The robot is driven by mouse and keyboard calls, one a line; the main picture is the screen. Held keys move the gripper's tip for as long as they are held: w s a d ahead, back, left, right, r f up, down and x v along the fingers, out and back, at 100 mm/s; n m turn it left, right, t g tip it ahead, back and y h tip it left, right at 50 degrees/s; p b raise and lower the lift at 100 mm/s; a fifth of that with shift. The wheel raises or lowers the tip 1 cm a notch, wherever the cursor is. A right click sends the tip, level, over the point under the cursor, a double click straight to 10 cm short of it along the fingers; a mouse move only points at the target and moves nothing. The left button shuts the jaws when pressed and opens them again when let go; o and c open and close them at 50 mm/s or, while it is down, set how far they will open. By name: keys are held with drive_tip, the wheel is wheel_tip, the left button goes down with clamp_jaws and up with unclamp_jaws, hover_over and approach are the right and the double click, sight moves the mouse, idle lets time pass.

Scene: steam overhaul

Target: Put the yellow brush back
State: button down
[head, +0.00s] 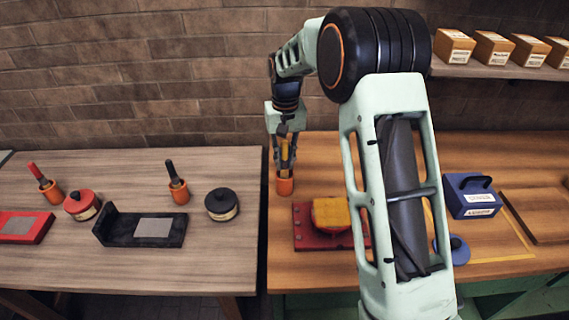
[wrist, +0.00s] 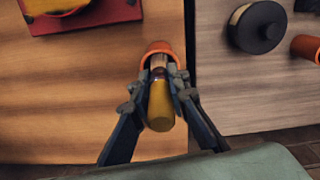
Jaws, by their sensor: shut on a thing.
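The yellow brush (head: 285,155) is upright in my gripper (head: 286,148), above an orange cup (head: 285,183) near the left edge of the right-hand table. In the wrist view my gripper (wrist: 160,82) is shut on the yellow brush (wrist: 160,108), with the fingers on both sides of its handle. The far end of the brush is at the mouth of the orange cup (wrist: 160,47) and seems to be inside the rim. The depth of the brush in the cup is hidden.
A red block (head: 303,228) with a yellow top piece (head: 331,213) stands close by. A blue box (head: 470,197) is at the right. Across a narrow gap, the left table holds a black tin (head: 222,205), a black plate (head: 140,228) and two more cups with brushes (head: 179,190).

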drive_tip(key=shift+f, duration=0.8)
drive_tip(key=shift+f, duration=0.15)
drive_tip(key=c, duration=1.9)
unclamp_jaws()
wheel_tip(320, 180, up, 12)
drive_tip(key=shift+r, duration=0.2)
